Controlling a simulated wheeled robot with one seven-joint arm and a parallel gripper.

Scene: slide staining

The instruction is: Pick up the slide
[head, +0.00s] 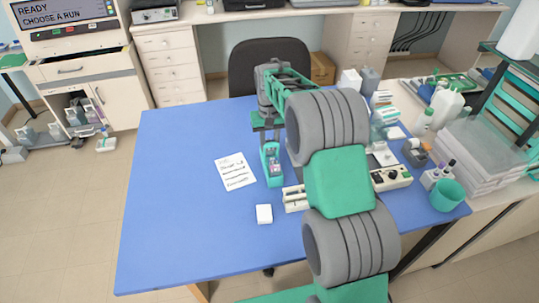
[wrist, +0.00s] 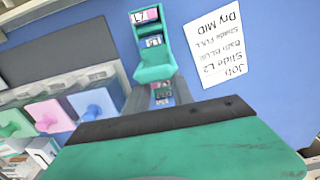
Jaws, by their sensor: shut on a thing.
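A teal slide rack (head: 272,178) stands on the blue table beside the written card. In the wrist view the rack (wrist: 157,72) holds several small slides with pink and white labels, such as one slide (wrist: 145,16) at its far end. My gripper (head: 268,146) is directly over the rack, with its tips down at the slides. The wrist view shows its green body and black edge (wrist: 165,122) close to the near end of the rack. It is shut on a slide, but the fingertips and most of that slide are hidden.
The job card (head: 238,172) lies left of the rack and reads "Slide L2". A white block (head: 264,214) and a cream device (head: 295,198) stand nearby. Green, pink and blue parts (wrist: 55,115) line the wrist view's left. Bottles crowd the right; the table's left is clear.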

